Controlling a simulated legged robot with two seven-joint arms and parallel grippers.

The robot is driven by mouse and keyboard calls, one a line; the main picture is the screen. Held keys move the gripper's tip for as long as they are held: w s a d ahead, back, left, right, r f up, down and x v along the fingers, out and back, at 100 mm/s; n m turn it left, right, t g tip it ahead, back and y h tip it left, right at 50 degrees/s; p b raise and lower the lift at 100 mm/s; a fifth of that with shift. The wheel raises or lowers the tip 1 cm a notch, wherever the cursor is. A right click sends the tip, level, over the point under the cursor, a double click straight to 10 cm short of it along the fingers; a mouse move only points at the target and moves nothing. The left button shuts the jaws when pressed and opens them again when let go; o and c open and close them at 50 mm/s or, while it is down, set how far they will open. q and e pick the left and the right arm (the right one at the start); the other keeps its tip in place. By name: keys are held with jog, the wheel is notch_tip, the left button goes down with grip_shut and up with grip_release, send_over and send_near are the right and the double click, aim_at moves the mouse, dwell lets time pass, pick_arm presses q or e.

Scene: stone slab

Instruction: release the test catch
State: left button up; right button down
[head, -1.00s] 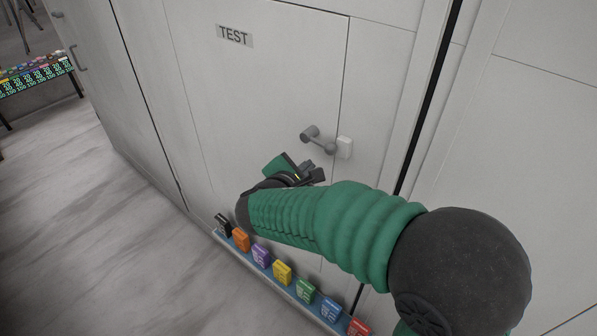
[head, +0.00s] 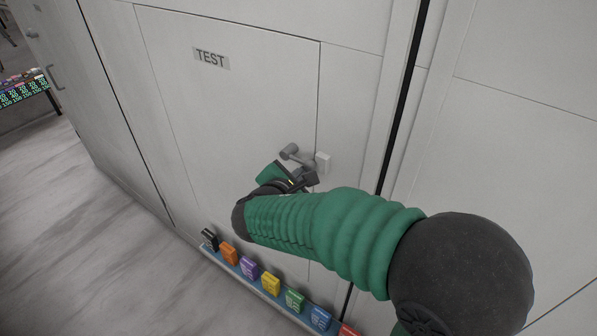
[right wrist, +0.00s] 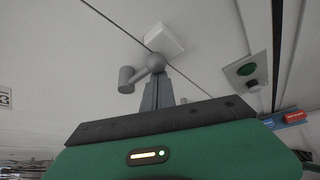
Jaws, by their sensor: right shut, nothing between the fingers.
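The test catch (head: 290,151) is a grey lever on the white door panel, under the label TEST (head: 211,58). Its arm points towards a small white block (head: 323,161) beside the door seam. My right gripper (head: 309,177) is shut and empty, just below the lever's free end in the head view. In the right wrist view the closed fingers (right wrist: 158,93) point at the round end of the lever (right wrist: 156,63) and overlap it. I cannot tell whether they touch. The white block (right wrist: 163,38) shows just beyond. My left gripper is not in view.
A blue rail (head: 262,290) with several coloured blocks runs along the wall's foot below my right arm. A table with lit displays (head: 22,92) stands at far left. Open floor lies at left.

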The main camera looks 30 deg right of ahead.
aim_at(297, 158)
jog(key=r+n+g+p, duration=0.1)
jog(key=p, duration=0.4)
jog(key=r+n+g+h+p, duration=0.1)
jog(key=r+p, duration=0.1)
jog(key=p, duration=0.3)
jog(key=r+n+g+p, duration=0.1)
jog(key=n+g+p, duration=0.1)
jog(key=p, duration=0.3)
jog(key=shift+w+a+r, duration=0.15)
jog(key=shift+w+r, duration=0.2)
jog(key=shift+w, duration=0.05)
jog(key=w+r+p, duration=0.1)
jog(key=w+a+p, duration=0.1)
jog(key=w+r+p, duration=0.1)
jog(key=w+p, duration=0.1)
jog(key=shift+a+r, duration=0.25)
jog(key=shift+r, duration=0.05)
jog(key=shift+r, duration=0.1)
jog(key=shift+r, duration=0.1)
